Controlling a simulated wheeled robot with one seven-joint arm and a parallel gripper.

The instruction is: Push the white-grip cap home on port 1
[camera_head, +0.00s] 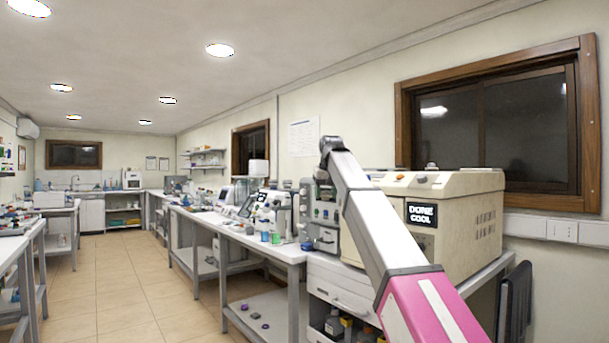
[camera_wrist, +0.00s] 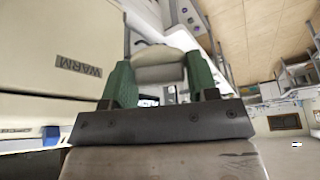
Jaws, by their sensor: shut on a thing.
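My gripper (camera_wrist: 158,72) shows in the wrist view with its two green fingers on either side of a pale, off-white block, the white grip of the cap (camera_wrist: 157,55). The fingers are shut on it. The cap's far side and whatever lies beyond it are hard to make out. In the head view my arm reaches toward the beige machine (camera_head: 468,225), and the gripper and cap cannot be made out there. The machine's screen (camera_head: 421,214) reads "DONE COOL". I cannot tell which spot is port 1, nor whether the cap touches a port.
A "WARM" label (camera_wrist: 78,66) is on a pale surface close to the left of my gripper in the wrist view. Small knobs or caps (camera_head: 400,177) sit on the machine's top. Lab instruments crowd the bench (camera_head: 240,232) to the left. The tiled floor (camera_head: 110,285) is clear.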

